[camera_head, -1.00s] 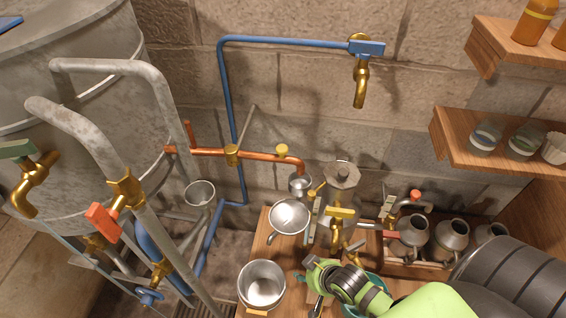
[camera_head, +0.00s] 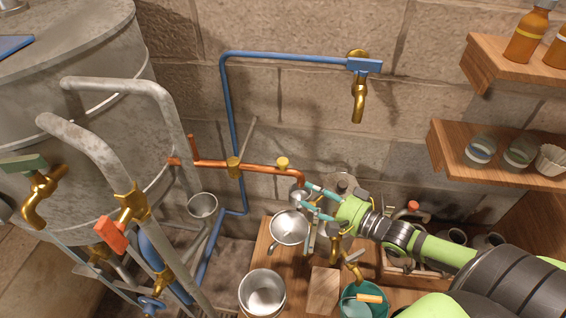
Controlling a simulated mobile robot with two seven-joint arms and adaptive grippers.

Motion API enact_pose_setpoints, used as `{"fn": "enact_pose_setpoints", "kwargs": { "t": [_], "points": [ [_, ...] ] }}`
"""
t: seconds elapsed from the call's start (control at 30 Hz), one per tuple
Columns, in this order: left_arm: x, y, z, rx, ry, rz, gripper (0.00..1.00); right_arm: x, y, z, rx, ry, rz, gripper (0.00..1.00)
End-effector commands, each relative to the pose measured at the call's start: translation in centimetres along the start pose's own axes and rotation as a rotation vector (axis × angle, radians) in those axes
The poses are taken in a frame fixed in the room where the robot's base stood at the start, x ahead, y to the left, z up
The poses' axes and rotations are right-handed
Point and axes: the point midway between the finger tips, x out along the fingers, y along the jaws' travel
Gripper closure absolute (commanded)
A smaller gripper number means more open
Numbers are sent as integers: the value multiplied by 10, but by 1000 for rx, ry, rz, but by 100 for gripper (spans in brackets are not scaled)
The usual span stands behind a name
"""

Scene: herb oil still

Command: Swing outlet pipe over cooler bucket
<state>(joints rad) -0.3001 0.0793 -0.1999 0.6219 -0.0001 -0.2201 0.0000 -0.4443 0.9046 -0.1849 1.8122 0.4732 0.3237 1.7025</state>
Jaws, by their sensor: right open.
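The copper-orange outlet pipe (camera_head: 255,165) runs along the wall and turns down at its right end, with brass fittings on it. A small metal cup sits just below that end, partly hidden. My right gripper (camera_head: 306,197) reaches in from the right. Its teal-tipped fingers are open, spread close to the pipe's lower end; I cannot tell whether they touch it. Which vessel is the cooler bucket is not clear: a metal pot (camera_head: 262,292) stands at the front left of the bench, and a teal bucket (camera_head: 357,306) at the front. My left gripper is not in view.
A metal funnel-like bowl (camera_head: 289,226) lies just left of my gripper. A brass-tapped vessel behind the gripper is partly hidden. A blue pipe (camera_head: 290,56) ends in a brass tap above. The large tank (camera_head: 70,130) and grey pipes fill the left; shelves (camera_head: 500,165) jut out at right.

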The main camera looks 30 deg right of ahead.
Motion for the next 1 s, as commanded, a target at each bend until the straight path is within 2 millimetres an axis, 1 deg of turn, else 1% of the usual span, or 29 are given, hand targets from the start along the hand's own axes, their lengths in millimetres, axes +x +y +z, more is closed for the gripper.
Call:
{"fn": "enact_pose_setpoints", "kwargs": {
  "t": [0.03, 0.13, 0.27, 0.37, 0.57, 0.8, 1.0],
  "points": [
    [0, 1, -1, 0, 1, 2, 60, -2, -6, -9, 33, -3, -31, 54],
    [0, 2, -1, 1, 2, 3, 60, -5, -16, -19, 87, -9, -80, 54],
    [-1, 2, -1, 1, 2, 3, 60, -3, -22, -23, 115, -12, -105, 54],
    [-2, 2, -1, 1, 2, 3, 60, 6, -24, -23, 118, -12, -108, 54],
    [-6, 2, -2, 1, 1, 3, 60, 36, -29, -24, 116, -11, -110, 54],
    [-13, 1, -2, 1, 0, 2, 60, 76, -33, -23, 114, -11, -107, 54],
    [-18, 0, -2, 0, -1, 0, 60, 102, -34, -22, 115, -12, -106, 54]
  ]
}}
